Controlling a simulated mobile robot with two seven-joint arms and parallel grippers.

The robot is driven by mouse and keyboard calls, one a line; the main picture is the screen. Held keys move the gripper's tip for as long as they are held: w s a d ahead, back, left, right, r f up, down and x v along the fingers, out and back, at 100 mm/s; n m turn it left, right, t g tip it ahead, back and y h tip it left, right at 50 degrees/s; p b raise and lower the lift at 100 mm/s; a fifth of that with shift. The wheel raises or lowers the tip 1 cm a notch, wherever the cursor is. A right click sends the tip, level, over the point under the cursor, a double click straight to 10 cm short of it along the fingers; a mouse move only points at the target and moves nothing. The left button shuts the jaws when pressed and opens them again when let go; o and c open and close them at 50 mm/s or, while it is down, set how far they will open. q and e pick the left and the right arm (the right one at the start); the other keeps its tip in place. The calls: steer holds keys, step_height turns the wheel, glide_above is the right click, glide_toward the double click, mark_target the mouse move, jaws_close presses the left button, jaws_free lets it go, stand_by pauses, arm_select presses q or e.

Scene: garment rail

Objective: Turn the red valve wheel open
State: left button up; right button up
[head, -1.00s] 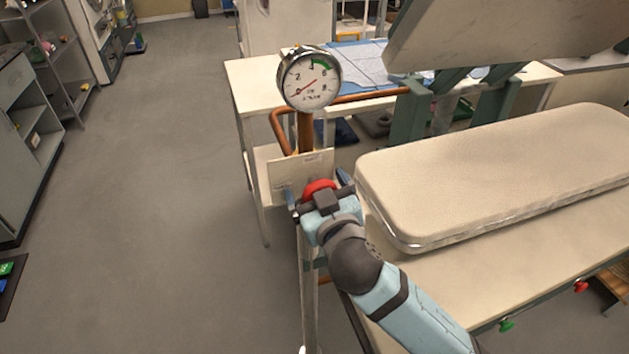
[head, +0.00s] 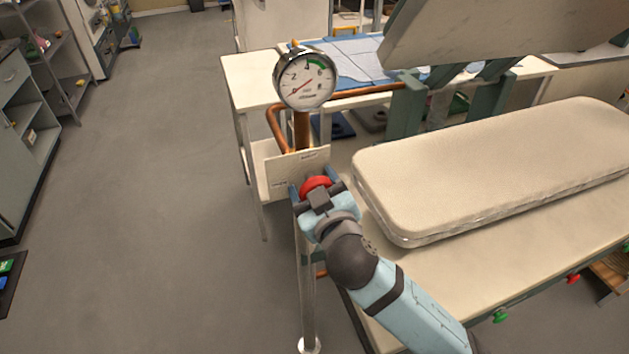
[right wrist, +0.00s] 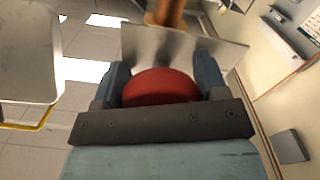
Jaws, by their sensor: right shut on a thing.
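The red valve wheel (head: 315,186) sits low on the copper pipe, in front of a pale plate (head: 305,165) and below a round gauge (head: 305,80). The gauge's needle lies toward the lower left, away from the green band. My right gripper (head: 318,190) is shut on the wheel, with a finger on either side of it. In the right wrist view the red wheel (right wrist: 160,87) fills the space between the two blue-grey fingers, and its lower part is hidden by the gripper body. My left gripper is not in view.
A pressing table with a cream padded board (head: 500,165) stands close to the right of my arm, its raised upper plate (head: 500,35) above. A white table (head: 250,85) with blue sheets is behind the pipe.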

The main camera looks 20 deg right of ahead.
steer(key=n+p, duration=0.2)
steer(key=shift+d+r+n, duration=0.1)
steer(key=shift+r+n, duration=0.2)
steer(key=shift+n, duration=0.1)
steer(key=n+p, duration=0.2)
steer(key=shift+n, duration=0.3)
steer(key=n+p, duration=0.2)
steer(key=shift+r+n, duration=0.1)
steer(key=shift+n, duration=0.3)
steer(key=n+p, duration=0.4)
steer(key=n, duration=0.1)
steer(key=shift+d+r, duration=0.1)
steer(key=shift+n+p, duration=0.8)
steer(key=shift+n, duration=0.4)
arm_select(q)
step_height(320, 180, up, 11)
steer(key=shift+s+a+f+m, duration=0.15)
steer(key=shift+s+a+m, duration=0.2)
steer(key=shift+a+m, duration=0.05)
arm_select(e)
steer(key=shift+n, duration=0.3)
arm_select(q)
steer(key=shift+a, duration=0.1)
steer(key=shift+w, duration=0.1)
arm_select(e)
steer(key=o, duration=0.9)
steer(key=shift+w, duration=0.1)
steer(key=shift+f, duration=0.2)
